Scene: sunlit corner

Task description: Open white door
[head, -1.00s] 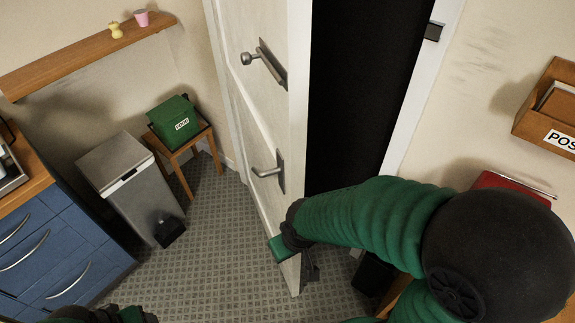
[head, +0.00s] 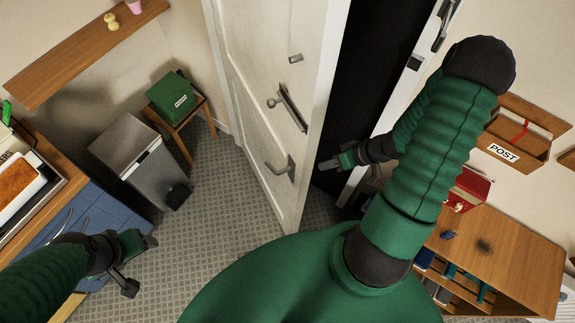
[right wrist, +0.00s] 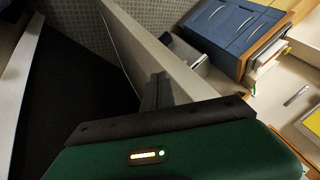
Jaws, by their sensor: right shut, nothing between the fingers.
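The white door (head: 270,80) stands ajar, with a dark opening (head: 365,95) to the right of its free edge. My right gripper (head: 326,164) is shut and empty, at the opening beside the door's free edge. In the right wrist view its closed fingers (right wrist: 157,90) point at the door edge (right wrist: 160,55); I cannot tell whether they touch it. My left gripper (head: 148,241) is low at the left, away from the door; its finger state is unclear.
A grey bin (head: 135,155) and a stool (head: 190,125) with a green box (head: 170,94) stand left of the door. Blue drawers (head: 85,215) are at far left. A wooden cabinet (head: 510,255) is at right, below a post rack (head: 520,150). The grey floor (head: 235,190) before the door is clear.

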